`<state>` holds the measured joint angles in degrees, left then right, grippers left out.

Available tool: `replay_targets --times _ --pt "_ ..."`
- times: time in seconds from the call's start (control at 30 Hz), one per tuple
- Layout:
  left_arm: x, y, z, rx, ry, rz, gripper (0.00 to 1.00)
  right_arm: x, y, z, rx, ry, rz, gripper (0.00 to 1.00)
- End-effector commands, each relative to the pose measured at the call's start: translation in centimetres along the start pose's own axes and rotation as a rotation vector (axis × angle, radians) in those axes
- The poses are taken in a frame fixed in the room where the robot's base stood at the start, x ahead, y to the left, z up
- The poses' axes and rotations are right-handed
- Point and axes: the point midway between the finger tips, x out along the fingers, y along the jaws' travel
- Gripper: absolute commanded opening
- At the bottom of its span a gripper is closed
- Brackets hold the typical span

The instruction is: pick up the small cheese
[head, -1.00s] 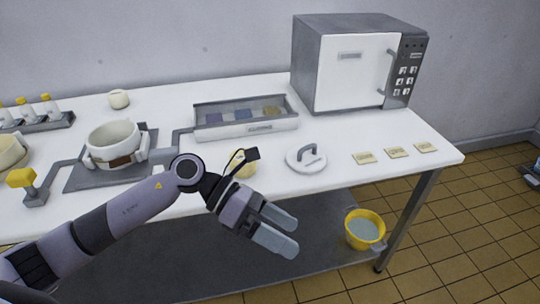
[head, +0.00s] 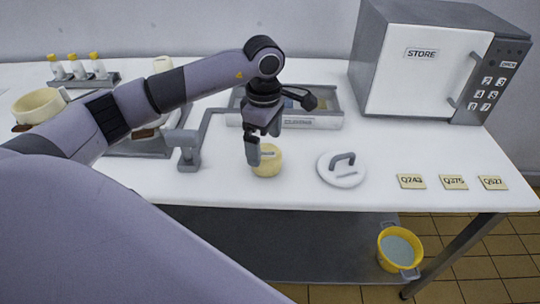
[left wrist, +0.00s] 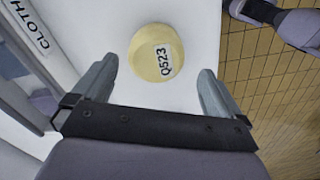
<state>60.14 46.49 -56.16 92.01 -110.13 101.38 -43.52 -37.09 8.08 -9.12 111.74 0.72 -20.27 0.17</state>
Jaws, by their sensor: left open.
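The small cheese (head: 268,163) is a pale yellow round on the white table, near its front edge. In the left wrist view the cheese (left wrist: 150,58) carries a label reading Q523 and lies beyond and between my fingertips. My left gripper (head: 256,152) points down over the cheese, and one finger hides part of it in the head view. In the left wrist view the gripper (left wrist: 155,85) is open, with a finger to each side and nothing held. My right gripper does not show clearly in the head view.
A white lid with a grey handle (head: 342,169) lies right of the cheese. A grey tray (head: 312,122) is behind it, and a pipe stand (head: 188,146) is to its left. Label cards (head: 454,183) lie at right.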

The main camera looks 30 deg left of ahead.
Motion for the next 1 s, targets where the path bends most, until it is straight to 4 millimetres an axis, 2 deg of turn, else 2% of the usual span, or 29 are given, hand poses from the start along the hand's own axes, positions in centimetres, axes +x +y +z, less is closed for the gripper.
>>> replay_targets --times 0.3,0.43,0.63,0.8,0.83,1.0 --pt "4.5 0.5 0.1 0.0 -0.002 -0.003 1.0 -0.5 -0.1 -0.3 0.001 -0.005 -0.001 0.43" --pt "5.1 0.5 0.1 0.0 -0.002 0.0 1.0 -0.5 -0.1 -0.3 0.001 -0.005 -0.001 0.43" --pt "5.2 0.5 0.1 0.0 -0.002 0.001 1.0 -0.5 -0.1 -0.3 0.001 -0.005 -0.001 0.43" --pt "5.2 0.5 0.1 0.0 -0.002 0.001 0.45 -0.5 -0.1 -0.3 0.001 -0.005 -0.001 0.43" --pt "5.1 0.5 0.1 0.0 -0.002 0.001 0.39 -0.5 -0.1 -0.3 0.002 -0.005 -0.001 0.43" --pt "5.1 0.6 0.1 0.0 -0.003 0.002 0.39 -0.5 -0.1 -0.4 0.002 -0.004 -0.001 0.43"
